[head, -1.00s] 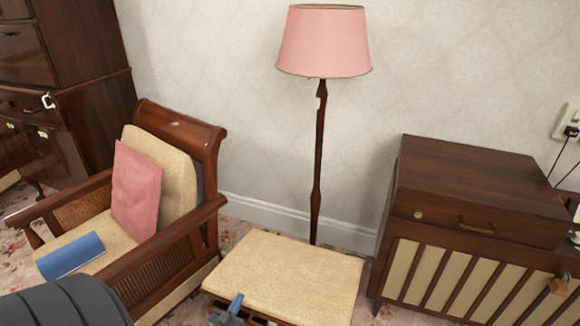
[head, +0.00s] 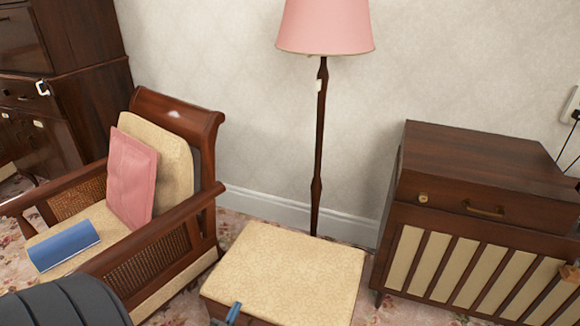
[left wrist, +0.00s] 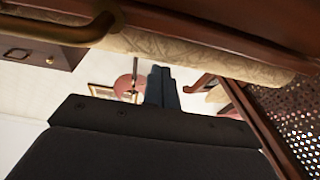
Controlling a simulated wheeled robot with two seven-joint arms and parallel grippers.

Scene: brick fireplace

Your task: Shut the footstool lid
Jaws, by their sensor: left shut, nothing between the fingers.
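The footstool (head: 205,312) stands in front of the lamp, its cream padded lid (head: 290,268) facing up. The lid looks level or nearly so; its front seam is partly cut off by the frame's bottom, so I cannot tell if it is fully closed. My left gripper (head: 233,313) is shut and empty at the lid's front edge. In the left wrist view, its fingers (left wrist: 163,86) point toward a cream padded edge (left wrist: 190,50) with dark wood beside it; contact is unclear. My right gripper is not in view.
An armchair (head: 150,250) with a pink cushion (head: 132,178) and blue book (head: 63,244) stands close on the left. A wooden cabinet (head: 480,170) stands on the right. A floor lamp (head: 319,140) stands behind the footstool. Carpet shows in narrow gaps.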

